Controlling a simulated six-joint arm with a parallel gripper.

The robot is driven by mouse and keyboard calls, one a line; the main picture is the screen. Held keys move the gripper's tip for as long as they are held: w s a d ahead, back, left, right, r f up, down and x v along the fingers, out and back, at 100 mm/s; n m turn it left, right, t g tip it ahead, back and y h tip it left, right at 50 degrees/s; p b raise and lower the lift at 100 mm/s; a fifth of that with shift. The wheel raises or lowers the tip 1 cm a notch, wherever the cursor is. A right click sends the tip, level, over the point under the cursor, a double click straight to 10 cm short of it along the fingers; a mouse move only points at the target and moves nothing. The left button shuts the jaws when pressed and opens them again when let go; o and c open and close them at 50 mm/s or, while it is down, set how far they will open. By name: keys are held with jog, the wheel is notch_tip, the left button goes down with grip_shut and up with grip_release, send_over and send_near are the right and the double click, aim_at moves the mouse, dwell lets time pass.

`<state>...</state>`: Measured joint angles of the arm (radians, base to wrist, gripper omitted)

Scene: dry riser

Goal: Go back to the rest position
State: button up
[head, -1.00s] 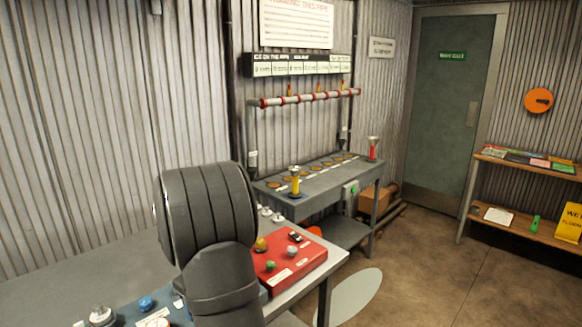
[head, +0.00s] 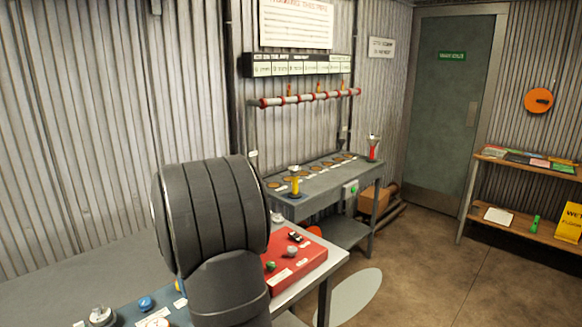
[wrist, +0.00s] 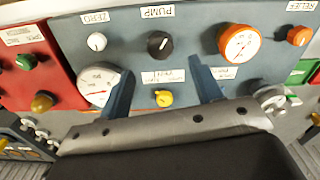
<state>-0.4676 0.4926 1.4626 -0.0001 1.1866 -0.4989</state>
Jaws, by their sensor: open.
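My gripper (wrist: 160,92) shows in the wrist view with its two blue-grey fingers apart and nothing between them. It hangs over a blue-grey panel (wrist: 205,60). A small yellow knob (wrist: 163,98) on the panel appears between the fingers, and a black knob labelled PUMP (wrist: 160,44) lies beyond it. I cannot tell how far the fingertips are from the panel. In the head view my dark arm hides much of the panel and the gripper itself.
The panel also has a white dial (wrist: 97,85), an orange-rimmed gauge (wrist: 239,44) and an orange RELIEF knob (wrist: 299,36). A red box (head: 300,262) stands beside it. Beyond is a grey bench (head: 325,180) under a red-and-white pipe (head: 310,97). Open floor (head: 430,260) lies to the right.

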notch_tip(320, 180, up, 10)
notch_tip(320, 180, down, 17)
jog(key=shift+f, duration=0.15)
jog(key=shift+f+n, duration=0.15)
jog(key=shift+n, duration=0.95)
jog(key=shift+r+n, duration=0.3)
notch_tip(320, 180, up, 17)
jog(key=w+d+r+m+t+y, duration=0.1)
jog(key=w+d+r+m+t, duration=0.2)
jog(key=d+r, duration=0.2)
jog(key=w+d+r+m+t, duration=0.3)
jog(key=w+d+r+m, duration=0.1)
jog(key=d, duration=0.5)
jog(key=shift+w+d+r+y, duration=0.3)
jog(key=shift+d+r+y, duration=0.1)
jog(key=shift+r, duration=0.45)
